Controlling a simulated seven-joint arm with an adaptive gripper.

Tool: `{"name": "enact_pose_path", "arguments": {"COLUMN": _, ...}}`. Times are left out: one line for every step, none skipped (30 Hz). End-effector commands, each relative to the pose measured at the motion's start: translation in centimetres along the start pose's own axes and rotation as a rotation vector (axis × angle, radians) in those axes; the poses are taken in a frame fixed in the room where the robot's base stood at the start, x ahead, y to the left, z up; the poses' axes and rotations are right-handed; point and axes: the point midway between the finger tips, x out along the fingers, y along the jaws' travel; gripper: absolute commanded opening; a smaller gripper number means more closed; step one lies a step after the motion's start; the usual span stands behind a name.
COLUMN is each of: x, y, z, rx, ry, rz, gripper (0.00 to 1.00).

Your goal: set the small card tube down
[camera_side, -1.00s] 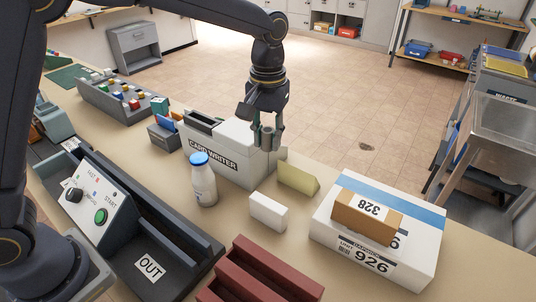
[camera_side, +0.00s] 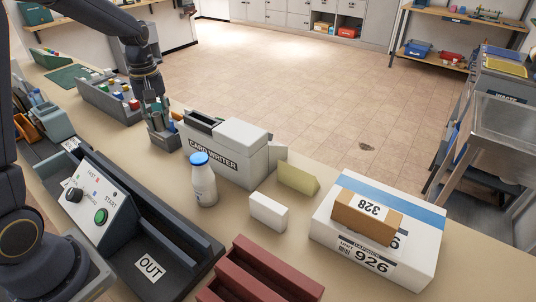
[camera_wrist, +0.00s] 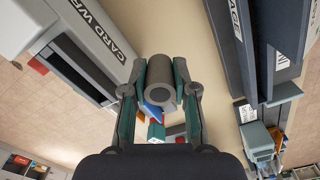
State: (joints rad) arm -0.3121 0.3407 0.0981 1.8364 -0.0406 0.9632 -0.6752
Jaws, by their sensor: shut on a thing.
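The small card tube is a grey hollow cylinder (camera_wrist: 160,92), seen end-on between my fingertips in the wrist view. My gripper (camera_side: 157,118) is shut on it. In the side view my gripper hangs at the small dark holder (camera_side: 165,141), left of the card writer. The tube is hard to make out there. In the wrist view, blue and red pieces (camera_wrist: 153,112) show between my fingers, just past the tube. I cannot tell whether the tube touches the holder.
The card writer (camera_side: 232,158) stands right of the holder, with a blue-capped white bottle (camera_side: 203,182) in front of it. A white box (camera_side: 268,212) and large parcel (camera_side: 385,262) stand farther right.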

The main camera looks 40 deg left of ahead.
Motion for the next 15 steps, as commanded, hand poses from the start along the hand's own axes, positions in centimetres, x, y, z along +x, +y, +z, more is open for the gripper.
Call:
{"name": "enact_pose_path", "arguments": {"x": 1.3, "y": -0.1, "z": 0.1, "rx": 0.0, "ry": -0.006, "rz": -0.005, "gripper": 0.13}}
{"name": "enact_pose_path", "arguments": {"x": 1.9, "y": -0.1, "z": 0.1, "rx": 0.0, "ry": -0.005, "rz": -0.004, "gripper": 0.13}}
{"name": "enact_pose_path", "arguments": {"x": 2.6, "y": -0.1, "z": 0.1, "rx": 0.0, "ry": -0.005, "rz": -0.004, "gripper": 0.13}}
{"name": "enact_pose_path", "arguments": {"x": 3.5, "y": -0.1, "z": 0.1, "rx": 0.0, "ry": -0.006, "rz": -0.005, "gripper": 0.13}}
{"name": "enact_pose_path", "arguments": {"x": 4.1, "y": -0.1, "z": 0.1, "rx": 0.0, "ry": -0.006, "rz": -0.005, "gripper": 0.13}}
{"name": "enact_pose_path", "arguments": {"x": 4.8, "y": -0.1, "z": 0.1, "rx": 0.0, "ry": -0.005, "rz": -0.004, "gripper": 0.13}}
{"name": "enact_pose_path", "arguments": {"x": 5.3, "y": -0.1, "z": 0.1, "rx": 0.001, "ry": -0.005, "rz": -0.003, "gripper": 0.13}}
{"name": "enact_pose_path", "arguments": {"x": 6.0, "y": -0.1, "z": 0.1, "rx": 0.001, "ry": -0.006, "rz": -0.005, "gripper": 0.13}}
{"name": "enact_pose_path", "arguments": {"x": 6.7, "y": 0.0, "z": 0.1, "rx": 0.001, "ry": -0.004, "rz": -0.003, "gripper": 0.13}}
{"name": "enact_pose_path", "arguments": {"x": 7.1, "y": 0.0, "z": 0.1, "rx": 0.001, "ry": -0.005, "rz": -0.004, "gripper": 0.13}}
{"name": "enact_pose_path", "arguments": {"x": 7.6, "y": 0.0, "z": 0.1, "rx": 0.001, "ry": -0.004, "rz": -0.003, "gripper": 0.13}}
{"name": "enact_pose_path", "arguments": {"x": 8.3, "y": 0.0, "z": 0.1, "rx": 0.001, "ry": -0.005, "rz": -0.004, "gripper": 0.13}}
{"name": "enact_pose_path", "arguments": {"x": 8.9, "y": -0.1, "z": 0.1, "rx": 0.001, "ry": -0.005, "rz": -0.004, "gripper": 0.13}}
{"name": "enact_pose_path", "arguments": {"x": 9.6, "y": -0.1, "z": 0.1, "rx": 0.001, "ry": -0.006, "rz": -0.005, "gripper": 0.13}}
{"name": "enact_pose_path", "arguments": {"x": 10.4, "y": -0.1, "z": 0.2, "rx": 0.001, "ry": -0.006, "rz": -0.005, "gripper": 0.13}}
